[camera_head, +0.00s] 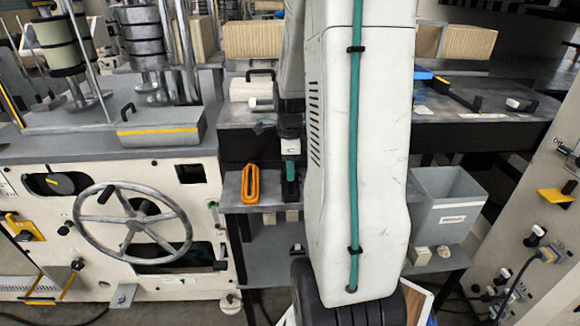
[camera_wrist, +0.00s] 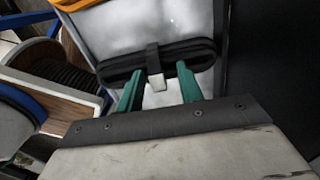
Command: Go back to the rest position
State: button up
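My gripper (camera_wrist: 160,70) shows in the wrist view with two green fingers apart and nothing seen clamped between them. Past the fingertips is a flat black rolled bundle (camera_wrist: 196,54) with a strap and a pale tab around its middle. It lies on a light grey surface (camera_wrist: 185,18). I cannot tell whether the fingers touch the bundle. In the head view my white arm link with a teal cable fills the middle and hides much of the bench behind it.
A machine with a large handwheel (camera_head: 132,222) stands at the left. An orange loop (camera_head: 250,184) lies on a shelf beside it. A grey bin (camera_head: 446,205) stands right of my arm, and a control panel (camera_head: 545,215) is at far right. The wrist view shows a wood-sided object (camera_wrist: 52,92).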

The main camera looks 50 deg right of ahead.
notch_tip(320, 180, up, 8)
jog(key=shift+f, duration=0.1)
dwell(0.4)
jog(key=shift+n, duration=0.5)
jog(key=s+a+r+n, duration=0.2)
jog(key=s+a+n, duration=0.2)
jog(key=a+n, duration=0.5)
jog(key=s+a+r+n, duration=0.3)
jog(key=s+a+n, duration=0.1)
jog(key=a+n, duration=0.5)
jog(key=s+a+r+n+t, duration=0.1)
jog(key=s+a+n, duration=0.3)
jog(key=a+n, duration=0.5)
jog(key=a+r, duration=0.1)
jog(key=a, duration=0.2)
jog(key=shift+s+a+r, duration=0.3)
jog(key=shift+s+r, duration=0.05)
jog(key=shift+r, duration=0.05)
